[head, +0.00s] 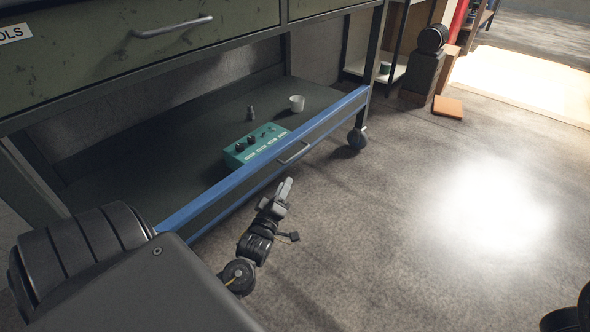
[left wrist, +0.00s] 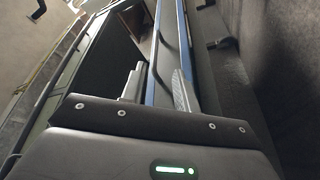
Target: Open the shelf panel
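The shelf panel (head: 325,125) is a long, blue-edged front along the low shelf of the green workbench, with a thin metal handle (head: 293,153) near its middle. It stands upright along the shelf's front. My left gripper (head: 285,188) is just in front of and below the handle in the head view. In the left wrist view, its fingers (left wrist: 158,88) are apart, with the handle (left wrist: 156,58) running between or just beyond them; I cannot tell whether they touch it. My right gripper is not in view.
A teal box with knobs (head: 255,145), a white cup (head: 297,103) and a small metal piece (head: 251,114) stand on the low shelf (head: 180,140). A drawer (head: 140,45) is above. The floor to the right is clear.

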